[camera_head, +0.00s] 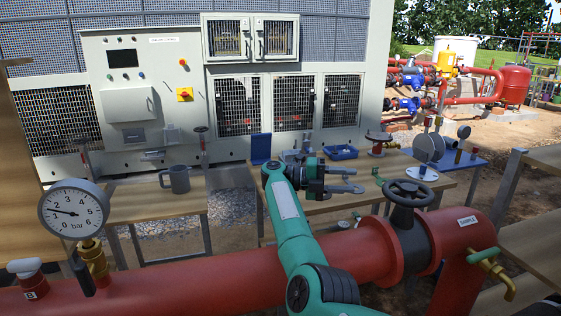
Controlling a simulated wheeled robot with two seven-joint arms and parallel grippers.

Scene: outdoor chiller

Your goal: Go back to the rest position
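My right arm, green with black joints, rises from the bottom middle of the head view over the red pipe. My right gripper (354,180) points right, in front of the wooden table. Its two grey fingers are apart, with nothing visible between them. My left gripper is not in view.
A red pipe (200,282) with a black handwheel valve (409,195) and a pressure gauge (73,209) crosses the front. A grey mug (176,179) stands on the left table. A blue tray (341,152) lies behind my gripper. A control cabinet (140,90) stands behind.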

